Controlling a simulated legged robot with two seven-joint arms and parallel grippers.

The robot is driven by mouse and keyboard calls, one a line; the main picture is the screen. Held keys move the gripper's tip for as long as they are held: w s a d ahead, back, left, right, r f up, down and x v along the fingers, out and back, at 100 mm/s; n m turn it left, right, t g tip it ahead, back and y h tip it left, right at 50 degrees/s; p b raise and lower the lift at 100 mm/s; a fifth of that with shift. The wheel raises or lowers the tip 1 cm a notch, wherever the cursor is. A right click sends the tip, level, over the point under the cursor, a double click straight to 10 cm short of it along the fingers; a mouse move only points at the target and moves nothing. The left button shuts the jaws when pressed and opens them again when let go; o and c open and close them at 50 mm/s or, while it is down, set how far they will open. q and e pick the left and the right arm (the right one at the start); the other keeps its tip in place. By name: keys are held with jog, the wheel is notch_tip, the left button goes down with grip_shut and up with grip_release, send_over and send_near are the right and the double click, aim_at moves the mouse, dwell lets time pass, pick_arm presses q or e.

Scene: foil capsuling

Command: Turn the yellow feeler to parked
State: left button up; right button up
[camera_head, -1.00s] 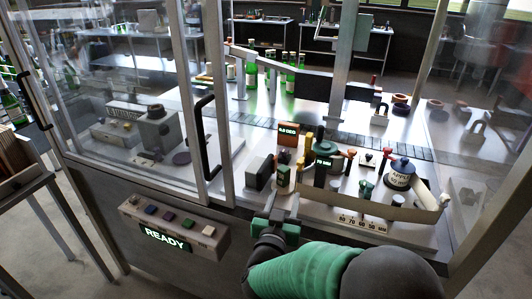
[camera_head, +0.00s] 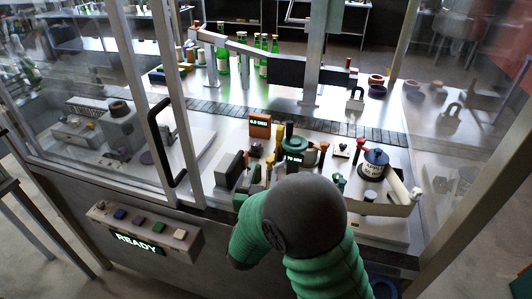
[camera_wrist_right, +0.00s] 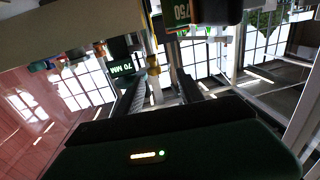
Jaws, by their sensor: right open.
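The yellow feeler (camera_head: 270,163) stands upright among the small fittings on the machine deck, just left of the green-topped drum. A yellow upright part, probably the feeler, also shows in the right wrist view (camera_wrist_right: 153,66), beyond and between the fingertips. My right gripper (camera_wrist_right: 160,88) is open, with its two dark fingers apart and nothing between them. In the head view, my green and dark arm hides most of this gripper and the front of the fittings. I cannot tell whether a finger touches the feeler. My left gripper is not in view.
An orange display box (camera_head: 260,125) stands behind the feeler, and a dark block (camera_head: 229,168) stands to its left. A blue-topped round pot (camera_head: 374,165) is at right. A frame post and a door handle (camera_head: 163,140) bound the opening on the left. A READY panel (camera_head: 140,243) is in front.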

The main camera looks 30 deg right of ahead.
aim_at(271, 158)
jog(key=x, duration=0.6)
jog(key=s+d+p+x, duration=0.1)
jog(key=x, duration=0.2)
jog(key=shift+w+d+f, duration=0.15)
jog(key=shift+d+f, duration=0.1)
jog(key=shift+w+a+r, duration=0.1)
jog(key=shift+a+r, duration=0.05)
jog(key=shift+a, duration=0.5)
jog(key=shift+c, duration=2.1)
jog(key=shift+d, duration=0.4)
grip_shut()
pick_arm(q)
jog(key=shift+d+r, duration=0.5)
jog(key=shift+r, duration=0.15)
pick_arm(e)
jog(key=shift+a, duration=0.1)
